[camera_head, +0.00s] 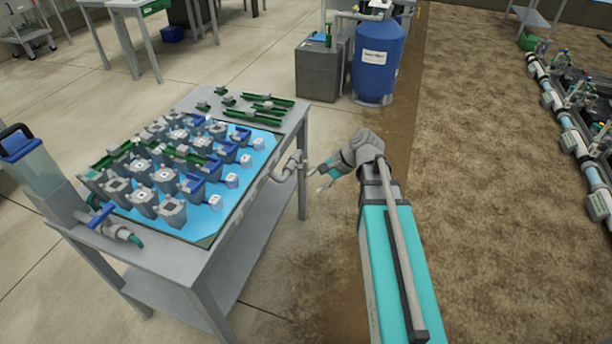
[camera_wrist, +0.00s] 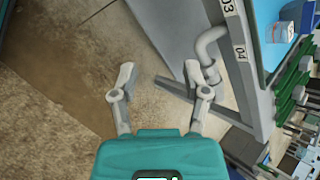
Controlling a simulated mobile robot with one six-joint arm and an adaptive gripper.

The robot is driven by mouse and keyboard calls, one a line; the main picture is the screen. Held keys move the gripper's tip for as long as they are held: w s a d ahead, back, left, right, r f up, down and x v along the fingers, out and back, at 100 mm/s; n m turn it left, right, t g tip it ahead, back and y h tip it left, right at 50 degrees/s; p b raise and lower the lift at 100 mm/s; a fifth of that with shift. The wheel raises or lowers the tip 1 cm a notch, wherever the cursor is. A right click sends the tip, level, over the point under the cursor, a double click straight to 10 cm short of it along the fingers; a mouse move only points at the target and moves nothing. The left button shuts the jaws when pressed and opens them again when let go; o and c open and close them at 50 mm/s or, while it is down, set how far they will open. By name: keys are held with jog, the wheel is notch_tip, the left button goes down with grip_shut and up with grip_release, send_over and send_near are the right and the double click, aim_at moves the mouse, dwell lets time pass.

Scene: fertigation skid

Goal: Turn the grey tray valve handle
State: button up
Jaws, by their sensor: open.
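The grey tray valve (camera_head: 290,167), a bent grey pipe fitting, sticks out from the right side of the tray table in the head view. My gripper (camera_head: 318,178) is just right of the fitting.
The tray table (camera_head: 190,262) holds a blue tray with several grey and blue cups and green strips. A second grey valve with a teal end (camera_head: 125,234) is at its front left. A blue tank (camera_head: 376,58) stands behind. Bare ground lies right of my arm.

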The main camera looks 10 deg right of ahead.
jog(key=w+d+f+m+t+y+b, duration=0.6)
jog(key=w+d+f+m+b, duration=0.3)
jog(key=b, duration=1.2)
jog(key=shift+w+d+m+t+y, duration=0.4)
jog(key=shift+d+m+y, duration=0.4)
jog(key=shift+d+m, duration=0.85)
jog(key=shift+w+a+m, duration=0.15)
jog(key=shift+a+m, duration=0.2)
jog(key=shift+a, duration=0.15)
send_over(306, 177)
jog(key=w, duration=0.1)
grip_shut()
